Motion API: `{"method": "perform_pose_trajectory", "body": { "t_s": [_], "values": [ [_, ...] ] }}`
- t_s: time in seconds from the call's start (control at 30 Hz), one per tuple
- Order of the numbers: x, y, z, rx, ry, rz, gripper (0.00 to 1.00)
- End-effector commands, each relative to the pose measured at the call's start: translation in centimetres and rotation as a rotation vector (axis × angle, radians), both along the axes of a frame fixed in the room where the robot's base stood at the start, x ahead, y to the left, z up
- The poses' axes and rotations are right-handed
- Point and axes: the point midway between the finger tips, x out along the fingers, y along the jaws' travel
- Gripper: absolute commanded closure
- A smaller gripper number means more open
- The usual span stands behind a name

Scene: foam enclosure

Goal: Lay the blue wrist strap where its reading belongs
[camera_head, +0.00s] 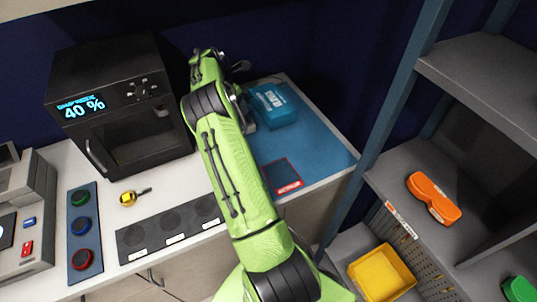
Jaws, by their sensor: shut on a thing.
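My arm reaches across the counter, and my gripper (246,116) is low over the blue mat (318,148) at the back right. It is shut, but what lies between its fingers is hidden. A bright blue piece with white lettering (274,106) is just to its right; whether they touch is unclear. I cannot make out a blue wrist strap for certain. A blue-rimmed dark disc (82,225) sits between a green-rimmed one (80,198) and a red-rimmed one (81,259) on a blue panel. A dark strip (141,250) has round, labelled spots.
A black cabinet (127,142) shows 40 %. A small yellow item (128,199) lies before it. A grey device (39,255) stands far left. A red-outlined square (281,174) marks the mat. The right shelf holds an orange item (433,197); a yellow bin (381,272) is below. A blue post (382,137) borders the mat.

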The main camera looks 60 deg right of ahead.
Motion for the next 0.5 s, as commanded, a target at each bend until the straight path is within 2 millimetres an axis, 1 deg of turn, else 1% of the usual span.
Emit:
{"method": "perform_pose_trajectory", "body": {
  "t_s": [0.03,0.17,0.23,0.37,0.4,0.5],
  "values": [
    [-1.5,0.4,-0.3,0.002,0.002,-0.077,0.8],
    [-5.7,1.4,-1.1,0.001,0.001,-0.286,0.8],
    [-8.1,2.2,-1.4,0.0,0.0,-0.393,0.8],
    [-12.6,4.2,-2.1,0.0,-0.001,-0.577,0.8],
    [-14.0,4.9,-2.2,0.001,0.0,-0.63,0.8],
    [-17.3,6.5,-2.5,-0.001,-0.001,-0.744,0.8]
  ]
}}
